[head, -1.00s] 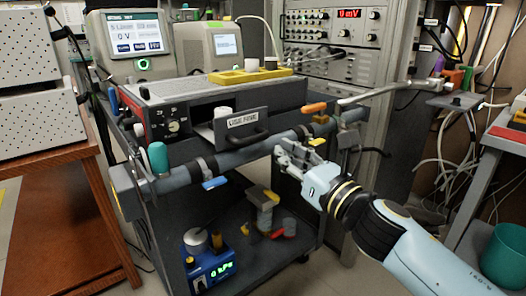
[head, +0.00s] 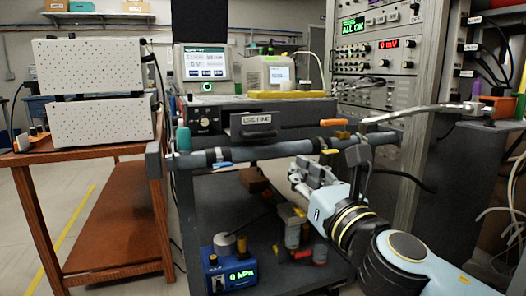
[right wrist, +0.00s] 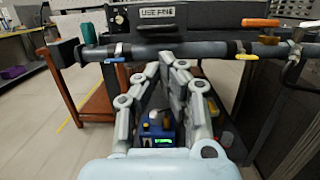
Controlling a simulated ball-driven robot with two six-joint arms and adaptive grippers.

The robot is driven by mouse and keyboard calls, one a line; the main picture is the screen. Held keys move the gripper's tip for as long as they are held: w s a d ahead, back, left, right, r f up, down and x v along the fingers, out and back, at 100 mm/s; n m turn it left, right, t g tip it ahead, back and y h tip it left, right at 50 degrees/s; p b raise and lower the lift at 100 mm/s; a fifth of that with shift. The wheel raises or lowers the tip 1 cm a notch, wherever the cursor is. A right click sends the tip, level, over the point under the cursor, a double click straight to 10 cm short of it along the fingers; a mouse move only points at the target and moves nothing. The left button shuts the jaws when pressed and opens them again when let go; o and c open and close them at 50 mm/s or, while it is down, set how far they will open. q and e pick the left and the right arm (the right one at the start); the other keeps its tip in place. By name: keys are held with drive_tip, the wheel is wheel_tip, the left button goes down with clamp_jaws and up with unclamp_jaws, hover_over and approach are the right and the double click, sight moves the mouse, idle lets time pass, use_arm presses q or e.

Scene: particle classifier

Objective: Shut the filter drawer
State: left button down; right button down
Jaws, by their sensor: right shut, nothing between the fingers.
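The filter drawer's dark front (head: 237,133) bears a white label reading "USE FINE" and a dark handle. It sits in the front of the dark housing (head: 310,117) on the cart. It also shows at the top of the right wrist view (right wrist: 158,22). How far it stands out is hard to tell from this low angle, and its inside is hidden. My right gripper (head: 298,172) is shut and empty, below and to the right of the drawer front, apart from it. In the right wrist view its fingertips (right wrist: 166,62) meet below the drawer. My left gripper is not in view.
A grey horizontal pipe (head: 205,158) with coloured levers runs in front of the cart, below the drawer. A blue gauge (head: 228,272) and small parts stand on the lower shelf. A metal lever arm (head: 425,110) juts out at right.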

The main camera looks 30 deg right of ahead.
sight(265, 136)
use_arm(q)
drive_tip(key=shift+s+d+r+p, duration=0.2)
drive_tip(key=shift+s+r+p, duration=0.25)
drive_tip(key=shift+p, duration=0.3)
use_arm(e)
drive_tip(key=x, duration=1.3)
drive_tip(key=shift+w+d, duration=0.1)
drive_tip(key=shift+w, duration=0.3)
drive_tip(key=shift+w+r, duration=0.1)
drive_tip(key=shift+w, duration=0.05)
drive_tip(key=x, duration=0.3)
drive_tip(key=f+x, duration=0.1)
drive_tip(key=x, duration=0.3)
drive_tip(key=f+x, duration=0.1)
drive_tip(key=x, duration=0.2)
drive_tip(key=shift+w+d+b, duration=0.35)
drive_tip(key=shift+w, duration=0.2)
drive_tip(key=shift+w+d, duration=0.1)
drive_tip(key=shift+w, duration=0.1)
drive_tip(key=shift+r, duration=0.25)
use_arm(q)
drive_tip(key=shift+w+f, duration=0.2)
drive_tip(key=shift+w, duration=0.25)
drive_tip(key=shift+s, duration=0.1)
